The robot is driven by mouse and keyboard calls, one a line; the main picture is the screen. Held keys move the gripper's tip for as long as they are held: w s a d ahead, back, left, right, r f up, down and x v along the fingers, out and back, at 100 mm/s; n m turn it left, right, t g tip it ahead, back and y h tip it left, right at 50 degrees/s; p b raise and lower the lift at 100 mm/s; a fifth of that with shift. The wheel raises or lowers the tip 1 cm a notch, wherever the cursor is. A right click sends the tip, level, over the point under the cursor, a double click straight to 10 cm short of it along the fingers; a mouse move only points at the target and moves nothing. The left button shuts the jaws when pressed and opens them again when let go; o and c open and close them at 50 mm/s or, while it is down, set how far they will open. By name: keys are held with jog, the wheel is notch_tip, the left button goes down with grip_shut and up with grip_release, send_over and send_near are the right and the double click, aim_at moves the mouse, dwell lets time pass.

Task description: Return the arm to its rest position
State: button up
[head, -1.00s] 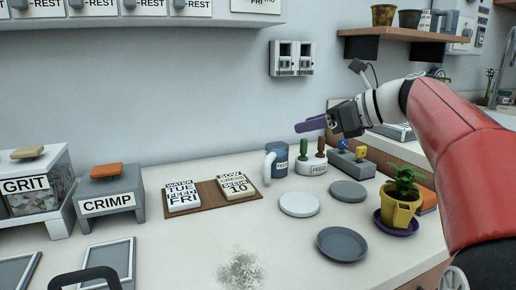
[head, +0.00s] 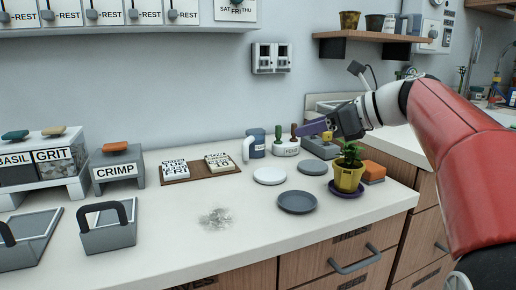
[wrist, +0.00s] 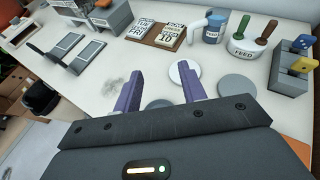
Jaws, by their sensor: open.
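My red arm reaches in from the right in the head view. My gripper (head: 316,127) is in the air above the back of the counter, near the feed holder. In the wrist view its two purple fingers (wrist: 161,92) stand well apart with nothing between them. A yellow pot with a green palm (head: 348,176) stands on a purple saucer (head: 347,194) near the counter's right end, below and to the right of the gripper. The gripper is not touching the pot.
A white plate (head: 270,175) and grey plates (head: 297,202) lie on the counter (head: 150,238). A blue mug (head: 257,143) and feed holder (head: 286,148) stand behind. A grey smudge (head: 215,218) marks the front. The CRIMP box (head: 117,178) and GRIT bin (head: 62,170) are left. A shelf (head: 376,37) overhangs.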

jog(key=s+d+f+n+g+h+b, duration=0.1)
jog(key=s+f+n+h, duration=1)
jog(key=s+f+n, duration=1.3)
notch_tip(320, 180, down, 6)
jog(key=shift+s+d+r+g+b, duration=0.1)
jog(key=shift+s+d+g+b, duration=0.4)
jog(key=shift+s+d, duration=0.7)
